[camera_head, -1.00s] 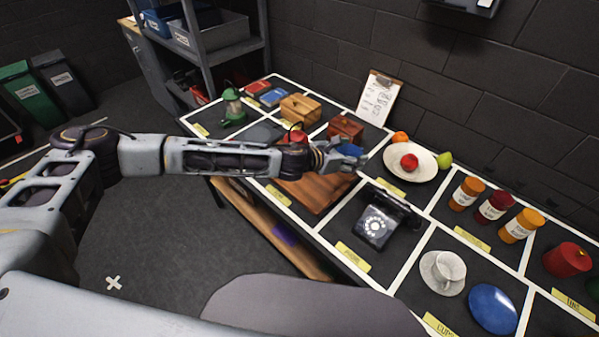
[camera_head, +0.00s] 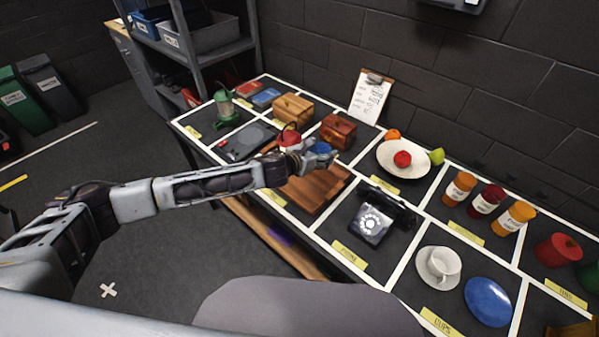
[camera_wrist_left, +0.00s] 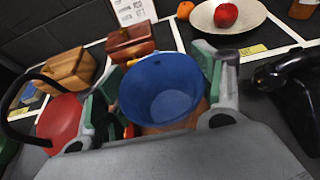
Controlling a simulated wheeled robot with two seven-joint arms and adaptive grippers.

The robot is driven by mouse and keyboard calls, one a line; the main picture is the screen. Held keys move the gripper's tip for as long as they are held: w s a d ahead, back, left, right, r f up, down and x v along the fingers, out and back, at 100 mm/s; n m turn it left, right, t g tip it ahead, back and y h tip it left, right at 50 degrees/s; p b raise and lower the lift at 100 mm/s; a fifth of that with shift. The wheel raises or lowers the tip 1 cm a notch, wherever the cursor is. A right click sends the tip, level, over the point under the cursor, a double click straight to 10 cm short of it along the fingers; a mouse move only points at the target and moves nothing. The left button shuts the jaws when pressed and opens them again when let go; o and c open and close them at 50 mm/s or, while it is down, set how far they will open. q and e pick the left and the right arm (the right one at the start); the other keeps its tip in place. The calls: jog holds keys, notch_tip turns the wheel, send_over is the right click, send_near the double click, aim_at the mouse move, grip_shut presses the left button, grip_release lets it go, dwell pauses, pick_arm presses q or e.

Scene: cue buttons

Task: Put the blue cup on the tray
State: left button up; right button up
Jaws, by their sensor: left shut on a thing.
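The blue cup (camera_head: 322,147) is between the fingers of my left gripper (camera_head: 312,157), which is shut on it. In the left wrist view the cup (camera_wrist_left: 160,88) shows its open mouth, with a finger on each side. The brown wooden tray (camera_head: 318,190) lies flat on the table. The gripper and cup appear above its far edge in the head view; their height over it is hard to judge. The tray is mostly hidden in the wrist view. My right gripper is not in view.
A red item with a dark handle (camera_head: 290,137) and a reddish wooden box (camera_head: 338,130) stand close to the gripper. A black telephone (camera_head: 372,222) is right of the tray. A white plate with fruit (camera_head: 403,158) is farther right. A white cup (camera_head: 443,263) sits near a blue saucer (camera_head: 488,301).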

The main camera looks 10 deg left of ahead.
pick_arm(q)
jog(key=shift+w+a+f, duration=0.1)
jog(key=shift+a, duration=0.1)
dwell(0.4)
jog(key=shift+f+b, duration=0.35)
jog(key=shift+f, duration=2.75)
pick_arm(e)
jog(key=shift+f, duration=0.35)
pick_arm(q)
jog(key=shift+f, duration=1.8)
jog(key=shift+f+b, duration=0.25)
jog(key=shift+b, duration=0.05)
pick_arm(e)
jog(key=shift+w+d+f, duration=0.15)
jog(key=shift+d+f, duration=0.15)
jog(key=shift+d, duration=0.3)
